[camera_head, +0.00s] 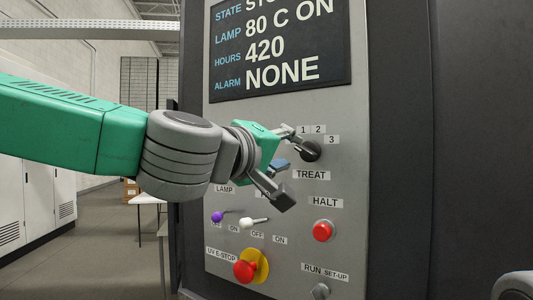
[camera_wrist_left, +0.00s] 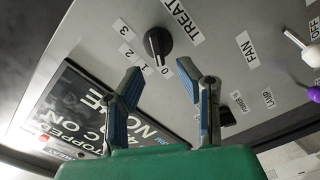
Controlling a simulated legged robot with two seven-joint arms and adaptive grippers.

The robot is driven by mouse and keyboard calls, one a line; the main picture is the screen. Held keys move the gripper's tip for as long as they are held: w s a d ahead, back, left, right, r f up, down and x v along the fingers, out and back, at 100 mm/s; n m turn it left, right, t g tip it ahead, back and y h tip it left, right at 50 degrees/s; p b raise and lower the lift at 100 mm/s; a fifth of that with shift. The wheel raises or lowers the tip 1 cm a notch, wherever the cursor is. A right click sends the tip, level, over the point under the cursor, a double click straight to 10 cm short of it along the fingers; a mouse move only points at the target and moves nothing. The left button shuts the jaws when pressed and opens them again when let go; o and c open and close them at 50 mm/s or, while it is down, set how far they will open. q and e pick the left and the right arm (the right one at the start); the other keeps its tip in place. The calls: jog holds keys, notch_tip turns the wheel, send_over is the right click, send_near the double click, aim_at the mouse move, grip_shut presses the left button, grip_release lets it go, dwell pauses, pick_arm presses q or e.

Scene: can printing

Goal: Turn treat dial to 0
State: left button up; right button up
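The treat dial (camera_head: 312,151) is a dark round knob on the grey panel, above the TREAT label (camera_head: 311,175). In the left wrist view the dial (camera_wrist_left: 158,43) shows a pale mark that seems to point toward the 0 label (camera_wrist_left: 165,71); the 1, 2 and 3 labels lie to its left. My left gripper (camera_head: 291,168) is open in front of the panel, its upper finger close to the dial's left side. In the wrist view the open gripper (camera_wrist_left: 158,75) has the dial ahead, between its spread fingertips; I cannot tell whether either touches it. My right gripper is not visible.
A dark display (camera_head: 280,50) is above. Below the dial are a purple-tipped lever (camera_head: 217,216), a white-tipped lever (camera_head: 254,222), a red HALT button (camera_head: 323,231), a red emergency stop (camera_head: 245,270) on yellow, and a RUN/SET-UP switch (camera_head: 320,291). Open floor lies left.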

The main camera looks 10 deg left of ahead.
pick_arm(q)
jog(key=v, duration=0.7)
jog(key=shift+a, duration=0.35)
jog(key=shift+w+d, duration=0.1)
jog(key=shift+d, duration=0.1)
